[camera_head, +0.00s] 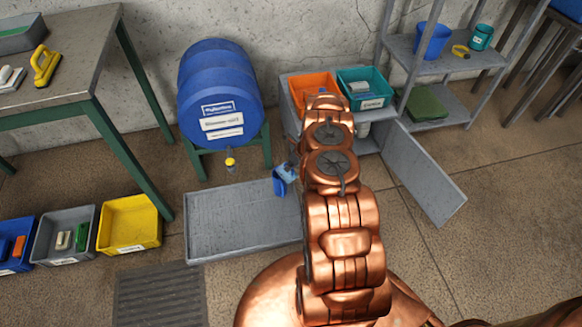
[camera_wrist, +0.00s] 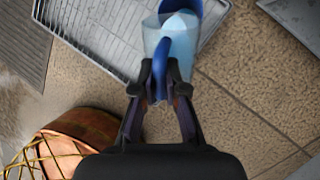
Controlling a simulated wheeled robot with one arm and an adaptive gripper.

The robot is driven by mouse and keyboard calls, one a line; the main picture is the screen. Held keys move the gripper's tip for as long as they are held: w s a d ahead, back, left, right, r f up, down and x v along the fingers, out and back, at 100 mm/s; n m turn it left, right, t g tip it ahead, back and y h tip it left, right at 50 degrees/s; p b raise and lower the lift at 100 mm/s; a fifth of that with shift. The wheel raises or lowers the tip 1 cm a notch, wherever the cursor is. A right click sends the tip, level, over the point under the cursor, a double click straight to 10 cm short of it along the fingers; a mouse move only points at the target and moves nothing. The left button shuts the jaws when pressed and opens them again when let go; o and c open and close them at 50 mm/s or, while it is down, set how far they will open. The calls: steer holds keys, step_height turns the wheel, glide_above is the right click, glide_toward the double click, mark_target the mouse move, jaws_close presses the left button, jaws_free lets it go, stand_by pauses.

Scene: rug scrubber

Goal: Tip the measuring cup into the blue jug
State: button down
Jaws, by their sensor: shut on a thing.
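In the wrist view my gripper (camera_wrist: 160,82) is shut on the blue handle of a translucent light-blue vessel, which I take to be the measuring cup (camera_wrist: 180,46). A darker blue part (camera_wrist: 205,8) shows at its far end; I cannot tell whether this belongs to the cup or to a separate blue jug. In the head view a small blue piece (camera_head: 280,183) shows beside my arm, over the right end of the grey tray (camera_head: 215,240). My arm hides the gripper there. I cannot make out any liquid.
A blue barrel (camera_head: 220,85) with a yellow tap (camera_head: 230,163) stands behind the tray. A cabinet with an open door (camera_head: 425,175) is to the right. A blue bucket (camera_head: 432,42) is on the shelf. Bins (camera_head: 130,225) stand at left; a floor grate (camera_head: 160,297) is in front.

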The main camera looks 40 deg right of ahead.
steer(key=shift+w+a+g, duration=0.1)
steer(key=shift+w+g, duration=0.25)
steer(key=shift+g, duration=0.05)
stand_by(2.6)
steer(key=shift+w, duration=0.15)
steer(key=shift+w+a+f, duration=0.1)
steer(key=shift+w+f, duration=0.05)
stand_by(1.2)
steer(key=shift+w+g+b, duration=0.45)
steer(key=shift+g+b, duration=0.3)
steer(key=shift+g, duration=0.05)
stand_by(2.7)
